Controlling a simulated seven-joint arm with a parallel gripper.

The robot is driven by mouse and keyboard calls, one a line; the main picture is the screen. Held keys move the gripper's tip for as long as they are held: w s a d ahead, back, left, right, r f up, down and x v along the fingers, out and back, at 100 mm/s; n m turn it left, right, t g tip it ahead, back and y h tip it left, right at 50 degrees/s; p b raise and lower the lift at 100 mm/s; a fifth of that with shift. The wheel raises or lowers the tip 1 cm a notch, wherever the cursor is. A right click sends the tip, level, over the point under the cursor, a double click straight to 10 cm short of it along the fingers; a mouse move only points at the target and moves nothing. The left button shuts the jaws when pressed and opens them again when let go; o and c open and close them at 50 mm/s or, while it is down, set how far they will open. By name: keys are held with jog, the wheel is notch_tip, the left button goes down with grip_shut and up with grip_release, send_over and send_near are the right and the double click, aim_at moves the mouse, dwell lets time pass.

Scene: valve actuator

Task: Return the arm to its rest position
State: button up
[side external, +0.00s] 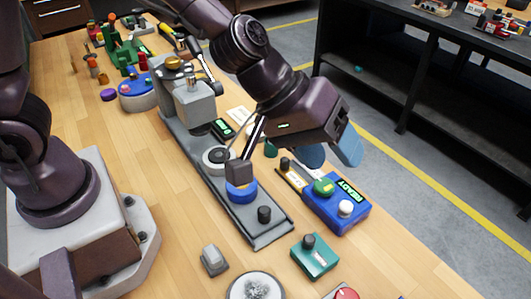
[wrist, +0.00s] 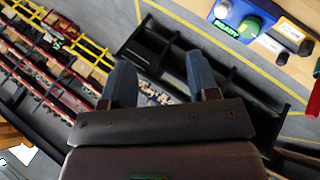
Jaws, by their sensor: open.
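My gripper (side external: 332,157) is in the air above the right side of the bench, its blue fingers apart and empty. The wrist view shows the same gripper (wrist: 161,78) with a clear gap between its fingers. The valve actuator is a long grey base plate (side external: 270,231) with a grey block (side external: 194,108), a round dial (side external: 217,158) and a blue round part (side external: 241,191). The box (wrist: 223,13) also shows in the wrist view.
A teal box (side external: 314,259) with a black knob and a small grey switch (side external: 213,260) lie near the front. A dark shelf (side external: 440,75) stands beyond the floor's yellow line.

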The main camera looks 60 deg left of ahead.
jog(key=s+a+r+m+y, duration=0.1)
jog(key=s+a+r+y, duration=0.1)
jog(key=a, duration=0.6)
jog(key=s+a+r+m+y, duration=0.1)
jog(key=s+a+r+y, duration=0.1)
jog(key=s+a+r, duration=0.2)
jog(key=s+a+r+m+y, duration=0.2)
jog(key=s+a+r, duration=0.2)
jog(key=s+a, duration=0.4)
jog(key=a, duration=0.3)
jog(key=shift+a, duration=0.3)
jog(key=shift+s, duration=0.1)
